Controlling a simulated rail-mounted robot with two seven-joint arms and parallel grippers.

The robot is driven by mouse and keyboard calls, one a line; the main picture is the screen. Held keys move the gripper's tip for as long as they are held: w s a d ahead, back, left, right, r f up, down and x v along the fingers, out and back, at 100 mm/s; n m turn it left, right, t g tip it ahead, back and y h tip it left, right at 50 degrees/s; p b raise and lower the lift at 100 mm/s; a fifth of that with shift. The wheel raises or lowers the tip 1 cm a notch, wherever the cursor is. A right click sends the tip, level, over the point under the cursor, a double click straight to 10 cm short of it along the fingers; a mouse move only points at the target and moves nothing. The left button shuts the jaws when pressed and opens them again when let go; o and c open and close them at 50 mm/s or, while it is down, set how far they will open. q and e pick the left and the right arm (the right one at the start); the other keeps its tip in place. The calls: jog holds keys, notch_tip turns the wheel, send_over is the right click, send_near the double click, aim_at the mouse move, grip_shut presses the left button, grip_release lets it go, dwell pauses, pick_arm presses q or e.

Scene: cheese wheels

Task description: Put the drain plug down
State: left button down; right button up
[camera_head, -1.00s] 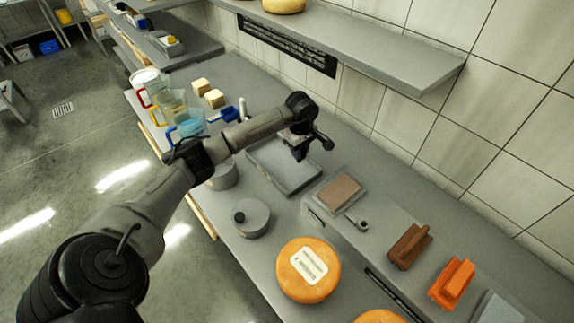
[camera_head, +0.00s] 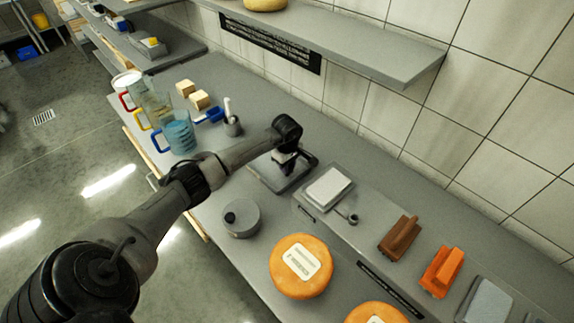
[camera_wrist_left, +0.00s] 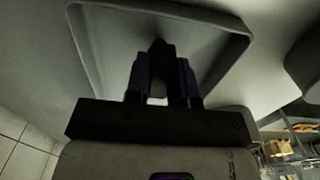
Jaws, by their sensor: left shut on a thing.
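My left gripper (camera_head: 287,168) is over the grey shallow square tray (camera_head: 262,179) on the counter, pointing down. In the left wrist view, its dark fingers (camera_wrist_left: 161,75) are shut on a small dark thing (camera_wrist_left: 158,50), likely the drain plug, in front of the tray (camera_wrist_left: 90,55). The plug is hard to make out against the fingers, and I cannot tell whether it touches the tray. My right gripper is not in view.
A pale rectangular basin (camera_head: 328,187) and a small round fitting (camera_head: 350,218) are right of the tray. Brown (camera_head: 400,238) and orange (camera_head: 441,270) brushes lie further right. An orange cheese wheel (camera_head: 300,268) and a grey round weight (camera_head: 241,218) stand in front. Jugs (camera_head: 180,130) stand left.

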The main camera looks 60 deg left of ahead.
pick_arm(q)
jog(key=shift+f, duration=0.15)
jog(key=c, duration=1)
grip_release()
notch_tip(320, 180, up, 12)
jog(key=shift+r, duration=0.2)
